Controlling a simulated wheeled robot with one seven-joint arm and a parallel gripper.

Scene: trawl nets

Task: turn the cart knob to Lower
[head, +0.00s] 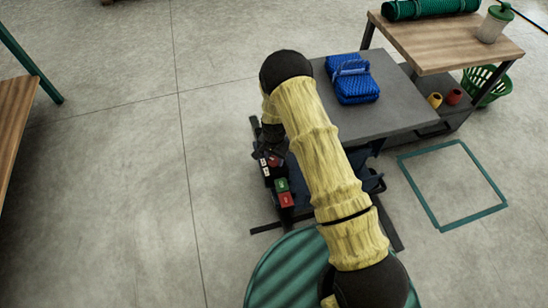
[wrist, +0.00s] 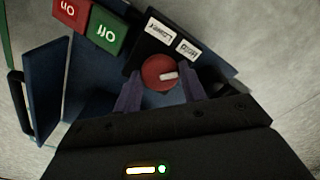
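The red cart knob (wrist: 153,66) sits on a dark control panel in the wrist view. Its white pointer mark points right in that view, not at the "Lower" label (wrist: 157,32), which is above the knob. A "Hold" label (wrist: 188,48) is to the right of "Lower". My gripper (wrist: 160,80) has its two fingers apart, one on each side of the knob, with narrow gaps seeming to show. Contact with the knob is not clear. In the head view my gripper (head: 268,146) is over the panel, and my arm hides part of the cart.
A red block (wrist: 69,13) and a green block (wrist: 106,34) with lettering are beside the labels. The grey cart top (head: 385,112) bears a folded blue net (head: 352,80). A wooden table (head: 440,46) stands behind.

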